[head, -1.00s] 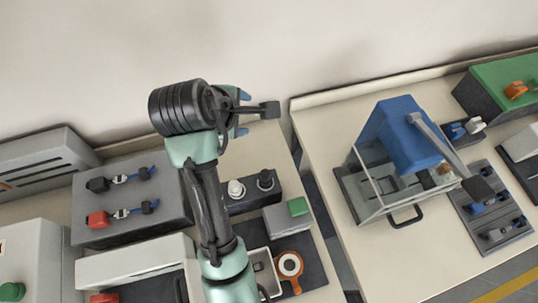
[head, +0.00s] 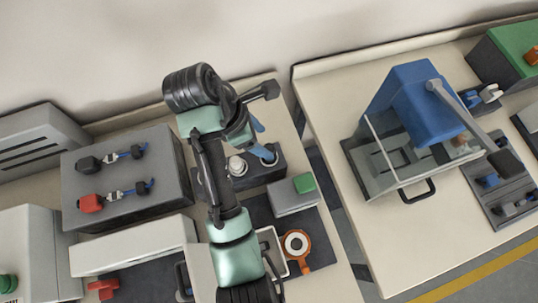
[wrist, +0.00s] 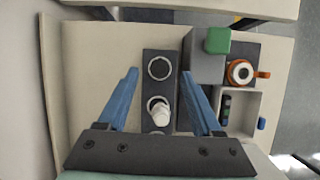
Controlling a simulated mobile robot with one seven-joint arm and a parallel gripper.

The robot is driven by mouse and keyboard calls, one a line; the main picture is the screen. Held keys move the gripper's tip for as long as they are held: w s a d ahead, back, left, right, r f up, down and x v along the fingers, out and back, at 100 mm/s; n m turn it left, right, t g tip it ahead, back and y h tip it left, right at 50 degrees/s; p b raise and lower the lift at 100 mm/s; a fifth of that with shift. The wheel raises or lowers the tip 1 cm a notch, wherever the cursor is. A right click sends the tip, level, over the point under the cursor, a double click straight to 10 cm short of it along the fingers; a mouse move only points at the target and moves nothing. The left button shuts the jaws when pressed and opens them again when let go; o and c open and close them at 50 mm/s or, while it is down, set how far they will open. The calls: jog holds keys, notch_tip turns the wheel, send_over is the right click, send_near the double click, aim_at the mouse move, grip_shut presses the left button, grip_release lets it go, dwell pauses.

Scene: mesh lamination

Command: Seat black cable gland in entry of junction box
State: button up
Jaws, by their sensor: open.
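The black cable gland (wrist: 159,68) stands upright in a dark two-place holder (wrist: 147,90) and shows from above as a dark round ring in the wrist view. A white gland (wrist: 160,112) stands in the same holder, nearer the wrist. My gripper (wrist: 160,67) is open and empty, its blue fingers spread to either side above the holder. I cannot tell surely which box is the junction box.
A grey box with a green block (wrist: 217,40) stands right of the holder. An open light tray (wrist: 255,100) and an orange-handled roll (wrist: 240,72) lie beyond it. A panel with connectors (head: 125,175) is at left; a blue-topped press (head: 415,100) is on the right table.

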aim_at(269, 148)
jog(key=shift+x, duration=2.85)
jog(key=shift+s+a, duration=0.15)
jog(key=shift+a, duration=0.05)
grip_shut()
